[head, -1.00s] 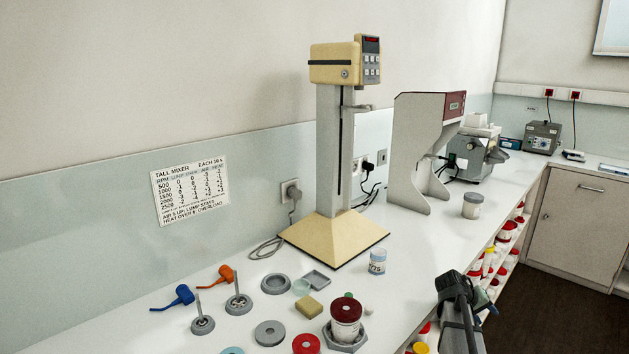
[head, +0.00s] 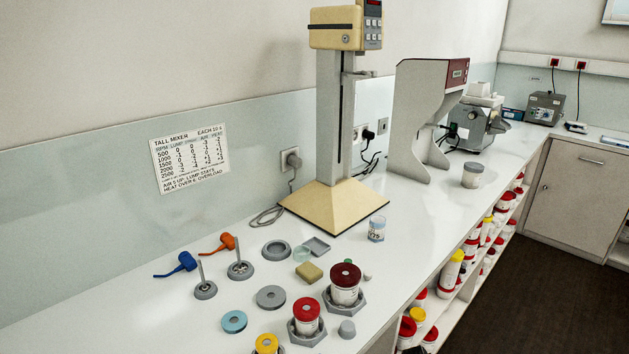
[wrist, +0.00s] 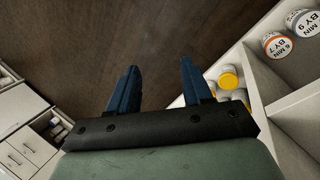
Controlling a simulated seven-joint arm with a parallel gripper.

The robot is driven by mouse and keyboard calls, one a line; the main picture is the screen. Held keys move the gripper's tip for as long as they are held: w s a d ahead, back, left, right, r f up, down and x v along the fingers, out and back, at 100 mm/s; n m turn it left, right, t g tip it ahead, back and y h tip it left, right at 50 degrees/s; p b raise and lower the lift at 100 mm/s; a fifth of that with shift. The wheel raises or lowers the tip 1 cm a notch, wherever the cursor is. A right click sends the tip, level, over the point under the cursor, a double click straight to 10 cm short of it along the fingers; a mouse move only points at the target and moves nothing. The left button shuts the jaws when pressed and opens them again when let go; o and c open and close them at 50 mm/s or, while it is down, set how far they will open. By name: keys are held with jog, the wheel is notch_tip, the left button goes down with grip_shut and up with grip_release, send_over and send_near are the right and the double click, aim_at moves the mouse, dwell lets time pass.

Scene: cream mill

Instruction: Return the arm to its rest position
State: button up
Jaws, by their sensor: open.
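My gripper (wrist: 158,88) shows in the wrist view with its two dark blue fingers spread apart and nothing between them. It points down over the brown floor (wrist: 145,45), beside the open shelves under the bench. No part of my arm shows in the head view now.
In the wrist view shelves with jars (wrist: 229,78) stand close on the right and white drawers (wrist: 25,140) on the left. In the head view the white bench (head: 120,312) carries a tall mixer (head: 335,207), lidded jars (head: 345,285), a sponge (head: 309,273) and other small items.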

jog(key=s+a+f+g+y, duration=0.1)
jog(key=s+a+f, duration=0.2)
jog(key=s+a, duration=0.3)
jog(key=s+a+f+g+y, duration=0.1)
jog(key=s+a, duration=0.5)
jog(key=s, duration=0.6)
jog(key=s+a+f+g+y, duration=0.2)
jog(key=s+a+f, duration=0.3)
jog(key=s, duration=0.4)
jog(key=shift+s+a+f+n+g, duration=0.15)
jog(key=shift+s+a+n+g, duration=0.05)
jog(key=shift+a+n+g, duration=0.25)
